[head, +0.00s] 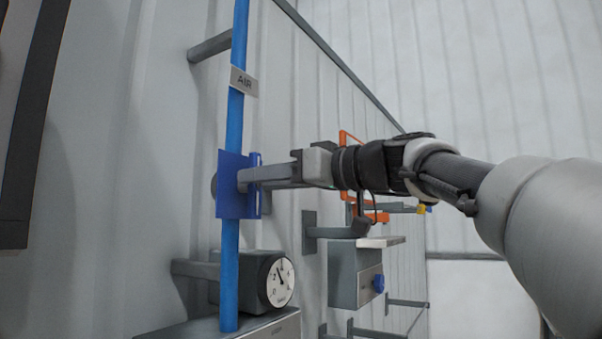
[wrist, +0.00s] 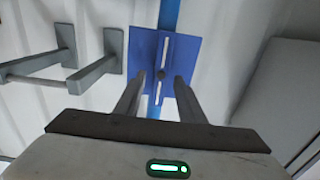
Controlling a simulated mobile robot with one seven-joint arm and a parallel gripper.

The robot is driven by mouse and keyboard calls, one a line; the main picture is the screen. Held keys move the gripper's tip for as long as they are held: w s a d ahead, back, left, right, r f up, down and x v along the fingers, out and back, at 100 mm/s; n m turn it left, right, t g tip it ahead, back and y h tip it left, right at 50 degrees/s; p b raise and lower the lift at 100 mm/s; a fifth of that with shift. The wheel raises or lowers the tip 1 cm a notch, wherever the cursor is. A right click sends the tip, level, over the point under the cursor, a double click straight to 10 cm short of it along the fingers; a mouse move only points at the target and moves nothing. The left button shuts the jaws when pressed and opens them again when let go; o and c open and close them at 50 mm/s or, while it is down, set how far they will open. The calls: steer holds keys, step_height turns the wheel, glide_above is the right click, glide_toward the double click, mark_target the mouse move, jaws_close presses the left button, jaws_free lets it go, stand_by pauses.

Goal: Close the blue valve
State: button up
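The blue valve (head: 231,200) is a blue plate with a blue handle bar (head: 257,160), mounted on an upright blue pipe (head: 234,120). In the wrist view the valve plate (wrist: 190,50) is ahead, with its handle (wrist: 164,52) running roughly in line with the pipe and showing a pale strip. In the head view my gripper (head: 243,180) reaches the valve from the right. Whether the fingers touch the handle cannot be told.
A tag reading AIR (head: 244,82) is on the pipe above the valve. A pressure gauge (head: 279,282) sits below it. A grey box with a blue knob (head: 356,275) and an orange frame (head: 377,216) are on the wall farther right. Grey wall brackets (wrist: 95,75) lie left in the wrist view.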

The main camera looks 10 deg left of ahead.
steer(key=shift+w+a, duration=0.1)
steer(key=shift+a, duration=0.1)
steer(key=shift+c, duration=0.2)
jaws_close()
steer(key=shift+m, duration=0.3)
steer(key=m, duration=0.5)
steer(key=m+p, duration=0.1)
steer(key=m, duration=0.5)
steer(key=w+f+m+p, duration=0.1)
steer(key=m, duration=0.5)
steer(key=shift+d+f, duration=0.1)
steer(key=shift+d, duration=0.15)
steer(key=shift+m, duration=0.4)
